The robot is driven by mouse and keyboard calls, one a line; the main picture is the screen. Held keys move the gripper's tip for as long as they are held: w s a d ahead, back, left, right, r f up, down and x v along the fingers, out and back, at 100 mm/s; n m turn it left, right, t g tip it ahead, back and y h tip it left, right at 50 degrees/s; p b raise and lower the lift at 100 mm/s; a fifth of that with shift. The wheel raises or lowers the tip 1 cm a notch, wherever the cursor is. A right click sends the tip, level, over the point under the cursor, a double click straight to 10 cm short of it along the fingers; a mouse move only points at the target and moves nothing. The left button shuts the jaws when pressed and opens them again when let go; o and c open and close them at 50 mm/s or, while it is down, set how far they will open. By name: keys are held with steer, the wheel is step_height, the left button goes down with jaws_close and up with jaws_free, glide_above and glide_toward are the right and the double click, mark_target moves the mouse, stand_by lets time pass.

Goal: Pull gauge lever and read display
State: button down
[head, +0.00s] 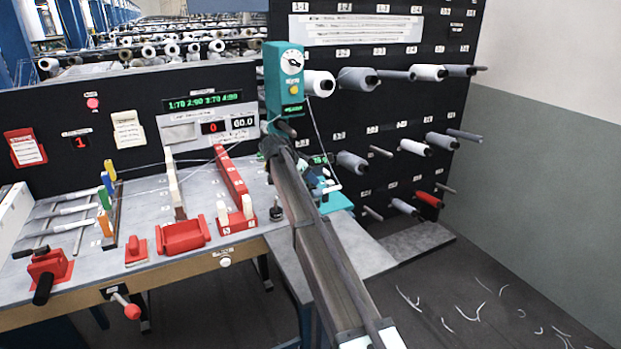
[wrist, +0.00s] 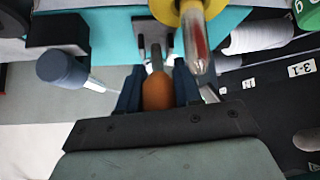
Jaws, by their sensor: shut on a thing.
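The teal gauge (head: 285,85) stands upright on the bench, with a round white dial (head: 291,62) and a small green-lit display (head: 292,109) too small to read. My gripper (head: 272,146) is just below the gauge, its arm hiding part of the gauge base. In the wrist view my gripper (wrist: 157,88) is shut on an orange-brown knob (wrist: 157,93) on a dark stem, which looks like the gauge lever. The knob sits between the two dark fingers. In the head view the knob is hidden.
A dark bobbin rack (head: 400,100) with several spools stands behind. The bench (head: 160,205) left of my arm carries a red clamp (head: 48,270), a red tray (head: 183,236) and a red lever rail (head: 230,175). In the wrist view a clear tube with a red core (wrist: 197,45) is close above.

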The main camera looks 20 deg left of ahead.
steer(key=shift+r, duration=0.1)
stand_by(0.4)
steer(key=c, duration=0.8)
jaws_free()
steer(key=v, duration=1.3)
steer(key=shift+s+a+r, duration=0.15)
steer(key=shift+s+a, duration=0.05)
steer(key=shift+s, duration=0.1)
